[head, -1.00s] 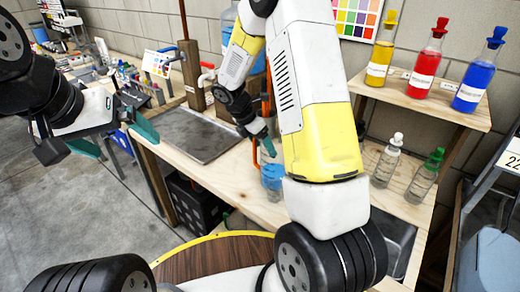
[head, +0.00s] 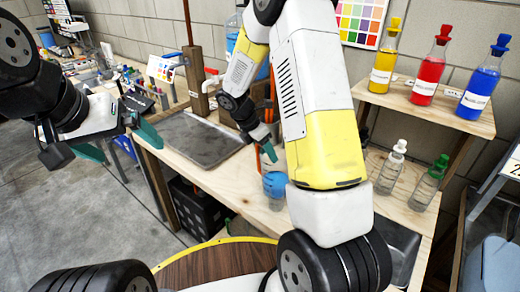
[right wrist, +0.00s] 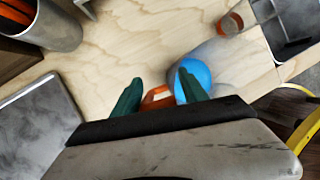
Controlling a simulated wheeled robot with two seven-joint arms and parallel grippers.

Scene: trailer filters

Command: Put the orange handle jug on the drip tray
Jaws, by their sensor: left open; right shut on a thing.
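The orange handle jug (head: 275,187) has a clear body, a blue lid and an orange handle. It is over the wooden bench, right of the grey metal drip tray (head: 205,140). My right gripper (head: 268,147) reaches down to it. In the right wrist view, the right gripper (right wrist: 158,92) is shut on the orange handle (right wrist: 157,98), with the blue lid (right wrist: 198,76) beside one finger. I cannot tell whether the jug touches the bench. The drip tray shows at left in that view (right wrist: 35,125) and looks empty. My left gripper (head: 120,147) is open and empty, left of the bench.
Yellow (head: 384,62), red (head: 429,72) and blue (head: 483,82) bottles stand on a raised shelf at right. Two clear bottles (head: 390,172) (head: 426,188) stand below. A wooden post (head: 196,78) rises behind the drip tray. A black crate (head: 200,210) is under the bench.

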